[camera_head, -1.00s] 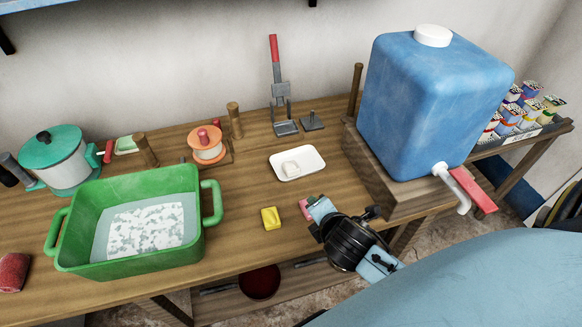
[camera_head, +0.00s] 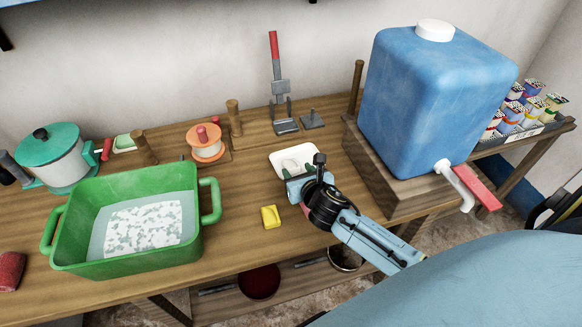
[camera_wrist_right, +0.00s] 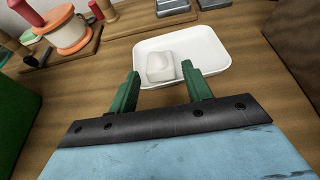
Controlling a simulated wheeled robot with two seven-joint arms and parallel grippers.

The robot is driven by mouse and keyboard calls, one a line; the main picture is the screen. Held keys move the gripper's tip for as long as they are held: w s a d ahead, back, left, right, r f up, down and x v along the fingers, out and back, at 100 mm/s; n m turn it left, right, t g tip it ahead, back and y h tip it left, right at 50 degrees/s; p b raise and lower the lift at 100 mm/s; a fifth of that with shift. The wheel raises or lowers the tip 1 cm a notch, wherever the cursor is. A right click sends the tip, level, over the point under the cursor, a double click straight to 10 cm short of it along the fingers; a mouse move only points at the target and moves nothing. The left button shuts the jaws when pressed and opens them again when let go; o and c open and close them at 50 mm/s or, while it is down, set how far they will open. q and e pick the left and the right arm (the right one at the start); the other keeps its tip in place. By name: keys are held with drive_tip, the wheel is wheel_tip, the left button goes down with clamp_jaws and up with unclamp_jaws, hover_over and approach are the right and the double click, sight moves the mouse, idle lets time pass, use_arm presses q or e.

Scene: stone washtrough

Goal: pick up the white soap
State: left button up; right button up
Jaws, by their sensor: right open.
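The white soap (camera_wrist_right: 160,66) lies on a white rectangular dish (camera_wrist_right: 206,52) on the wooden table. In the head view the soap (camera_head: 290,164) shows on the dish (camera_head: 281,156), which my right gripper partly covers. My right gripper (camera_head: 297,178) is at the dish's near edge. In the right wrist view its two green fingers (camera_wrist_right: 163,85) are apart, with the soap just beyond and between their tips. Nothing is between the fingers. My left gripper is not in view.
A yellow block (camera_head: 271,216) lies left of my right arm. A green basin (camera_head: 125,265) with foamy water stands at left. A blue water container (camera_head: 425,105) on a wooden stand (camera_head: 385,195) is at right. A metal press (camera_head: 282,100) stands behind the dish.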

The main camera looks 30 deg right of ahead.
sight(293, 165)
drive_tip(key=shift+b+x, duration=0.7)
drive_tip(key=shift+x, duration=2.3)
drive_tip(key=c, duration=0.8)
drive_tip(key=shift+r, duration=0.15)
drive_tip(key=shift+c, duration=0.2)
